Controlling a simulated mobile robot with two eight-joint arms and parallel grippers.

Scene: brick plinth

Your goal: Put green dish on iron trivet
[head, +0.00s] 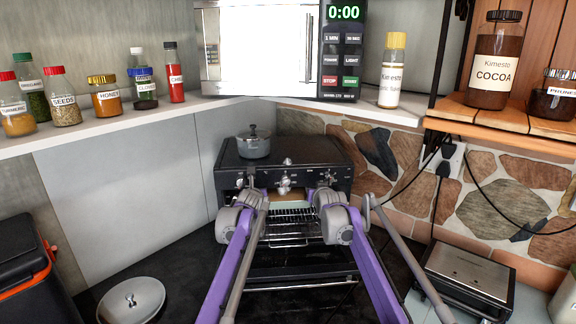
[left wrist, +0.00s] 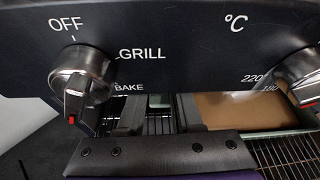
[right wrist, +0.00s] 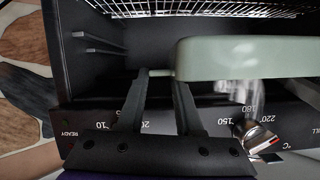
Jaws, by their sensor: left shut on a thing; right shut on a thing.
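The green dish (head: 287,208) is in the mouth of the toaster oven, above its wire rack. It has brown contents, visible in the left wrist view, where its pale green rim (left wrist: 280,133) also shows. In the right wrist view its pale green side (right wrist: 245,60) is close up. My left gripper (left wrist: 160,112) is shut on the dish's left end. My right gripper (right wrist: 158,95) is shut on its right end. In the head view my wrists hide both ends of the dish. I cannot make out an iron trivet in any view.
The black oven (head: 290,160) has its door open and a wire rack (head: 290,238) inside. A grey lidded pot (head: 254,146) stands on top. A silver press (head: 468,270) is at right, a lidded pot (head: 131,300) at lower left. A jar shelf (head: 110,117) runs above.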

